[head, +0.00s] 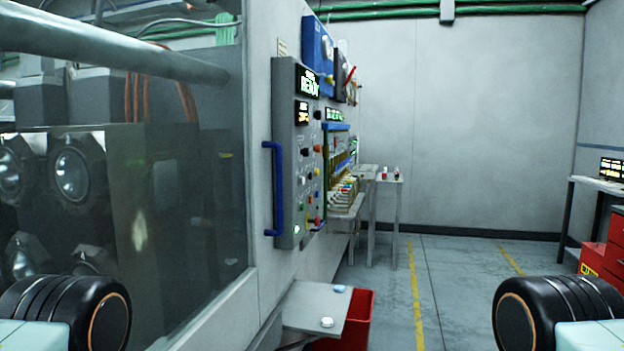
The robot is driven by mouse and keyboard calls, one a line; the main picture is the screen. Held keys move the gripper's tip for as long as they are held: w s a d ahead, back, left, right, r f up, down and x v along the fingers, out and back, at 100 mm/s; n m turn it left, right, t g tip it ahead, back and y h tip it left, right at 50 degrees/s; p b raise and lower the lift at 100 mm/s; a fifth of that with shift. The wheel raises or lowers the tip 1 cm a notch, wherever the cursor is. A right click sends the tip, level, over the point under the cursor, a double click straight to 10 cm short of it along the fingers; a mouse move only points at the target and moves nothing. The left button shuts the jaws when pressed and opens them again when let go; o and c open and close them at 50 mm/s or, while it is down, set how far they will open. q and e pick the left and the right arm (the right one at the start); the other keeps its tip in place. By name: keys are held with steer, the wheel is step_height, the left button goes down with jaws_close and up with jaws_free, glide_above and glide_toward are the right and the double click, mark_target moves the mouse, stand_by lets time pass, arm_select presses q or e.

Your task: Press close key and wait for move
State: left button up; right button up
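A grey control panel (297,190) is fixed to the wall of the machine, left of the picture's middle, seen at a steep angle. A green-lit display (309,83) at its top appears to read "READY". A smaller amber display (303,113) sits below it. Several small coloured keys (309,180) cover the panel's lower part; their labels are too small to read, so I cannot tell which is the close key. Black rounded parts of my arms show at the lower left and lower right corners. No gripper fingers are in view.
A blue handle (274,190) stands out at the panel's left edge. A small grey shelf (312,308) with two round buttons juts out below, beside a red bin (357,318). A desk and red cabinet (613,245) stand at right. The floor (465,300) between is clear.

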arm_select(q)
steer(key=shift+s+a, duration=0.15)
steer(key=shift+s, duration=0.05)
steer(key=shift+c, duration=0.5)
steer(key=shift+w+d, duration=0.15)
steer(key=shift+d, duration=0.15)
steer(key=c, duration=0.5)
jaws_close()
steer(key=shift+a, duration=0.1)
steer(key=shift+d, duration=0.2)
steer(key=shift+a, duration=0.1)
